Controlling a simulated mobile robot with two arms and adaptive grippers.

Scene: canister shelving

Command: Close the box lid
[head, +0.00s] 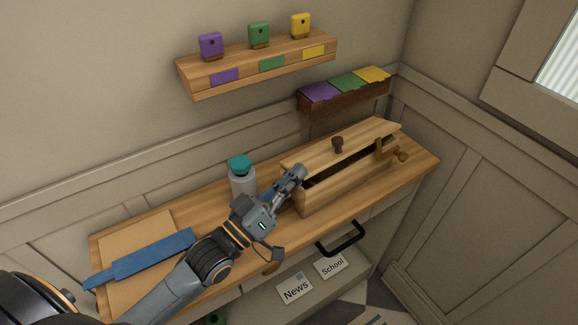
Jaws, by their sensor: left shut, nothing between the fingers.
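The wooden box (346,192) stands on the right half of the wooden counter. Its lid (358,147) has a dark round knob and is partly raised, with a dark gap along the front. A wooden latch (388,151) sticks out at the box's right front. My left gripper (299,173) is shut and empty, with its fingertips at the left front corner of the box, near the lid's edge. I cannot tell whether they touch the lid. My right gripper is not in view.
A grey jar with a teal cap (242,181) stands just behind my left gripper. A blue flat tool (140,258) lies on a board at the left. A wall shelf (262,66) holds three coloured canisters. A black handle (341,239) juts out below the counter front.

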